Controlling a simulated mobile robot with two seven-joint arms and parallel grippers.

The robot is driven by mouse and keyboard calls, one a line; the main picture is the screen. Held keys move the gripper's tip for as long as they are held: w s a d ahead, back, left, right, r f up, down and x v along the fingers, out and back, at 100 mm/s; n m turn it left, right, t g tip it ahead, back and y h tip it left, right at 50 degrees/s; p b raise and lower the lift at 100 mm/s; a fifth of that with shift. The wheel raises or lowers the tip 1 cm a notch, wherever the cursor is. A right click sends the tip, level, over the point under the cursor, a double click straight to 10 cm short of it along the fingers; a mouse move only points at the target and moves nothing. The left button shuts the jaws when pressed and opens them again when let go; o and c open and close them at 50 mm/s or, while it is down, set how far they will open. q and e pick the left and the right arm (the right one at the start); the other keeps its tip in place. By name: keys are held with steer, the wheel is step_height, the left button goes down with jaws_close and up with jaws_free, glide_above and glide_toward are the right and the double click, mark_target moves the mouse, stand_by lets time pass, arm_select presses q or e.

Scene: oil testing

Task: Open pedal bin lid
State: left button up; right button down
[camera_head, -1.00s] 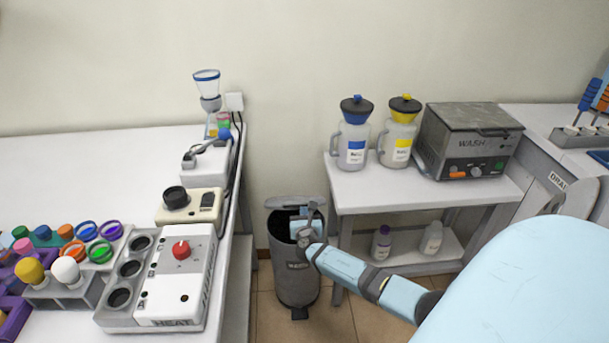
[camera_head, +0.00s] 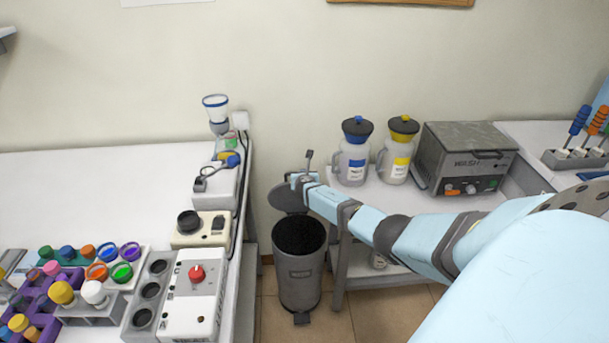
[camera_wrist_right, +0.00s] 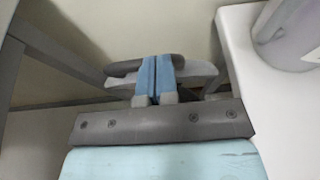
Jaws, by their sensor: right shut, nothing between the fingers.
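The grey pedal bin (camera_head: 300,281) stands on the floor between the two tables, its dark mouth uncovered. Its lid (camera_head: 287,200) is raised and tilted back toward the wall, with a pedal (camera_head: 302,319) low at the front. My right gripper (camera_head: 303,178) is at the upper right of the lid, fingers together and empty. In the right wrist view, the shut blue fingers (camera_wrist_right: 156,78) overlap the lid (camera_wrist_right: 197,76) in the picture; I cannot tell whether they touch it. My left gripper is not in view.
The right table (camera_head: 340,200) holds a blue-topped jug (camera_head: 355,152), a yellow-topped jug (camera_head: 399,150) and a wash box (camera_head: 465,158), close to my right arm. The left table (camera_head: 100,190) carries a heater (camera_head: 192,295) and coloured caps. Floor is clear before the bin.

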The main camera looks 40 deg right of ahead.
steer(key=shift+w+d+r+b, duration=0.15)
steer(key=shift+w+d+b, duration=0.2)
steer(key=shift+w+d, duration=0.25)
steer(key=shift+w+d+r+b, duration=0.15)
steer(key=shift+w+d+b, duration=0.25)
steer(key=shift+w, duration=0.25)
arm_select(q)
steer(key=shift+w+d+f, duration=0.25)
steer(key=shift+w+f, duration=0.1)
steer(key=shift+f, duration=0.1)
arm_select(e)
steer(key=shift+w+d+r, duration=0.2)
steer(key=shift+w+d, duration=0.25)
steer(key=shift+w, duration=0.05)
